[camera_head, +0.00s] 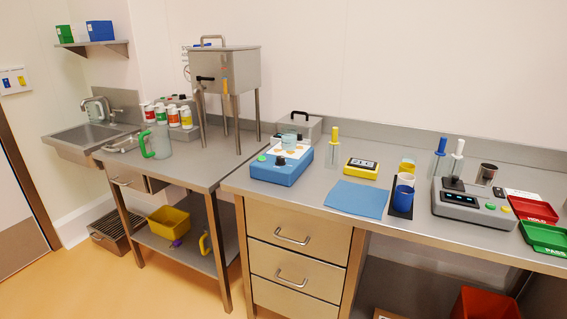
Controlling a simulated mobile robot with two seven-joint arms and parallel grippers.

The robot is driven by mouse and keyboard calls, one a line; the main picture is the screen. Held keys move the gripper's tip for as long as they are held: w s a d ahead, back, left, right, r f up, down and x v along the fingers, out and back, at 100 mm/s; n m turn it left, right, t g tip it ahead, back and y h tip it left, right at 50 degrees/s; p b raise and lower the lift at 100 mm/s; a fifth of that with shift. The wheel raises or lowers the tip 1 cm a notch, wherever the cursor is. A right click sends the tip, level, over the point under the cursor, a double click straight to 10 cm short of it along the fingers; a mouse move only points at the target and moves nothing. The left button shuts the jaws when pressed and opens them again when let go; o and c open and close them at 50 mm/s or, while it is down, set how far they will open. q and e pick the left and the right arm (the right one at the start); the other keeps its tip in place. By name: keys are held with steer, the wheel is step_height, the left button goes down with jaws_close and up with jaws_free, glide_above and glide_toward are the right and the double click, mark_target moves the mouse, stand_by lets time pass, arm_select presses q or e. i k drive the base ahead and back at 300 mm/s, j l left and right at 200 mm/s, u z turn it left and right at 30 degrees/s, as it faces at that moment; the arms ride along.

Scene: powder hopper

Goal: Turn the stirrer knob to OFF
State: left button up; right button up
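A blue stirrer (290,176) stands on the steel counter, left of the picture's centre. A small dark knob (281,161) is on its front face, with a green button or light (262,158) to the left of it. The knob is too small to tell where it points. A clear beaker (289,142) stands on the stirrer's white top plate. Neither of my grippers is in view.
A steel hopper (225,70) on tall legs stands left of the stirrer. A steel box (312,127) with a black handle is behind it.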

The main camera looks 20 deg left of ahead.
mark_target(280, 159)
steer(key=i+j, duration=0.25)
steer(key=i, duration=0.15)
steer(key=i+j, duration=0.25)
steer(key=i, duration=0.15)
steer(key=u, duration=0.05)
